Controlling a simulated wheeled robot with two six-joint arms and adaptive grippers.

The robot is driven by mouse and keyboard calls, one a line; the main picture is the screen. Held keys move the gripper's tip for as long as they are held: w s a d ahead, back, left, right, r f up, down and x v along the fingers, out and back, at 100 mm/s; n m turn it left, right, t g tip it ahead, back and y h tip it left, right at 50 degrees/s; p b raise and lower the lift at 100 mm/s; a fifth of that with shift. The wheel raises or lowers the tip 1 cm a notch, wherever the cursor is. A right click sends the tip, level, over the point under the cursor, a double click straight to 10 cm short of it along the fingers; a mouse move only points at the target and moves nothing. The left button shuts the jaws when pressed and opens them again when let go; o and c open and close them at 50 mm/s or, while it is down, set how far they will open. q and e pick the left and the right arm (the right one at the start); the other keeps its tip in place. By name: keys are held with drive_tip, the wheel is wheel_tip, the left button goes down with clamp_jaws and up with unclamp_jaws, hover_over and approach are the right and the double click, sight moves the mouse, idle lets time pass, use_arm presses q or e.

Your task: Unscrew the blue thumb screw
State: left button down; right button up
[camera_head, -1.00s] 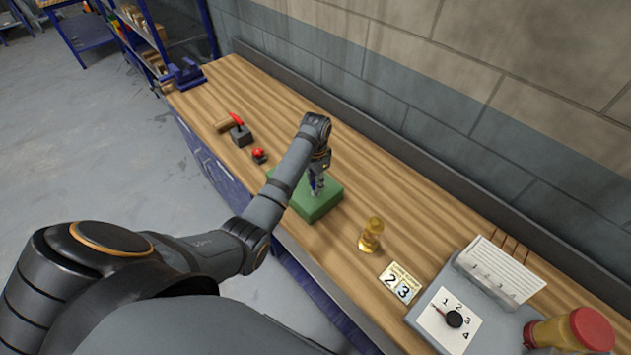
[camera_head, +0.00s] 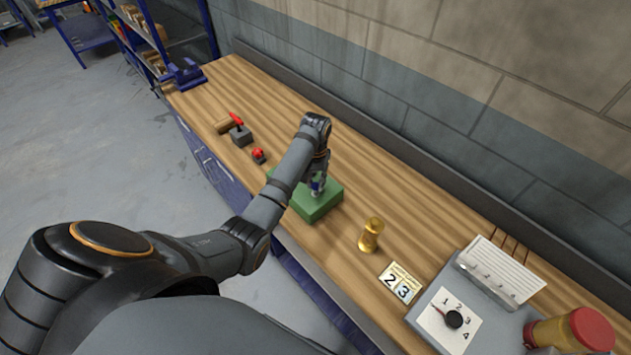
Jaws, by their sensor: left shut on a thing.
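A green block (camera_head: 318,208) sits on the wooden workbench near its front edge. My left arm comes in from the left, and my left gripper (camera_head: 317,187) points down at the top of the block. The gripper is shut on a small bluish piece at the block's top, taken to be the blue thumb screw. The fingers mostly cover the screw, so its height in the block cannot be told. My right gripper is not in view.
A grey dial box (camera_head: 440,341) and a red-capped jar (camera_head: 570,332) are farther right. The back bench is clear.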

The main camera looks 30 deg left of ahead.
use_arm(q)
drive_tip(key=c, duration=1.2)
unclamp_jaws()
